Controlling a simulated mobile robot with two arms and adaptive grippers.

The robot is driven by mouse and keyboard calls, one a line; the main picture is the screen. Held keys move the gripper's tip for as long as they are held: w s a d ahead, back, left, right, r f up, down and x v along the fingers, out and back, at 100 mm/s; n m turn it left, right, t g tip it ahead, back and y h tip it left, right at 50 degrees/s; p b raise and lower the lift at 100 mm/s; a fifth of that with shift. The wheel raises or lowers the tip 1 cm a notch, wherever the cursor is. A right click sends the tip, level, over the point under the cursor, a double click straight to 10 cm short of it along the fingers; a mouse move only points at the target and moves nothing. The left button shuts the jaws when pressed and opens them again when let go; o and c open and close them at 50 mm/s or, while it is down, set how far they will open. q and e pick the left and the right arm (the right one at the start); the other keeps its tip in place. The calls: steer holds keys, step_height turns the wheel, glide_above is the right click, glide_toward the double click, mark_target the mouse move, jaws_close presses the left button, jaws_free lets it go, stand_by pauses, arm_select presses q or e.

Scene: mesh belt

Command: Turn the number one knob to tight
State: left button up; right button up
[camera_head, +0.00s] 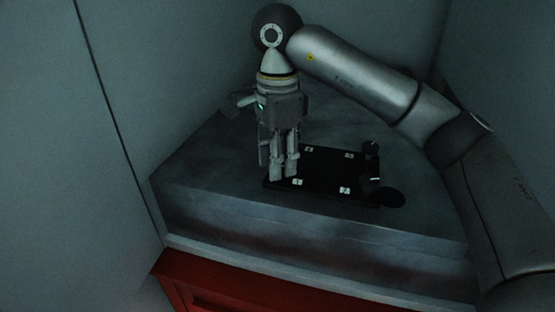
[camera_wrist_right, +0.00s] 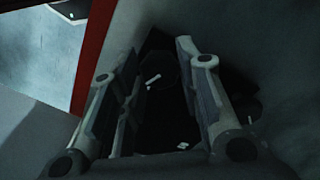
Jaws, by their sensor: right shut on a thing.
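A black panel (camera_head: 325,172) with small white labels lies on the grey block. My right gripper (camera_head: 283,176) points down at the panel's left end. In the wrist view, my right gripper's fingers (camera_wrist_right: 158,60) stand on both sides of a dark round knob (camera_wrist_right: 162,72) with a white pointer line, and are shut on it. In the head view the fingers hide this knob. The labels are too small to read, so I cannot tell its number. Two other dark knobs, an upper one (camera_head: 371,148) and a lower one (camera_head: 368,180), stand at the panel's right end. My left gripper is out of view.
The panel rests on a grey block (camera_head: 220,190) above a red cabinet (camera_head: 230,288). Pale walls (camera_head: 70,180) close in at the left and behind. The block's top is clear in front of the panel. The scene is dim.

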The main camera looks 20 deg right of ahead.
steer(key=shift+m, duration=0.7)
steer(key=o, duration=1)
steer(key=shift+r, duration=0.1)
step_height(320, 180, up, 12)
steer(key=shift+f, duration=0.1)
stand_by(0.4)
